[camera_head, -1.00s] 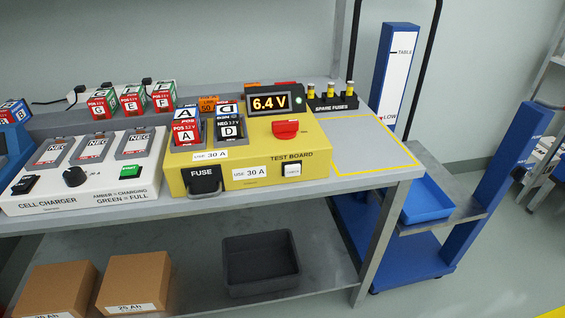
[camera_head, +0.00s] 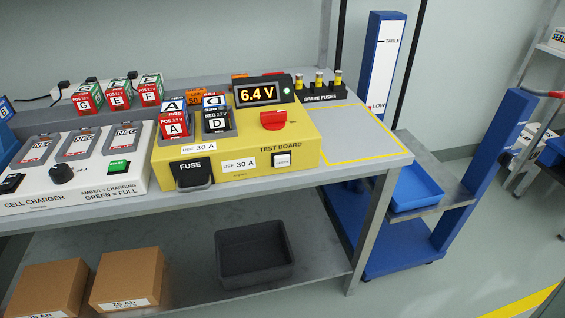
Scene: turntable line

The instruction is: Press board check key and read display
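The yellow test board (camera_head: 305,148) stands on the grey bench in the head view. Its white check key (camera_head: 282,160) is on the front face at the right. The display (camera_head: 257,94) on top reads 6.4 V in yellow digits, with a lit green lamp beside it. A red rotary switch (camera_head: 273,120) sits on top. Cells marked A (camera_head: 174,124) and D (camera_head: 216,122) stand in the board's bays. A black fuse holder (camera_head: 191,172) is at the front left. My gripper is not in view.
The cell charger (camera_head: 95,180) stands left of the board, with cells G, E and F behind it. Spare fuses (camera_head: 318,88) stand behind right. The yellow-outlined bench area (camera_head: 355,135) is empty. A blue cart with a tray (camera_head: 415,188) stands right of the bench.

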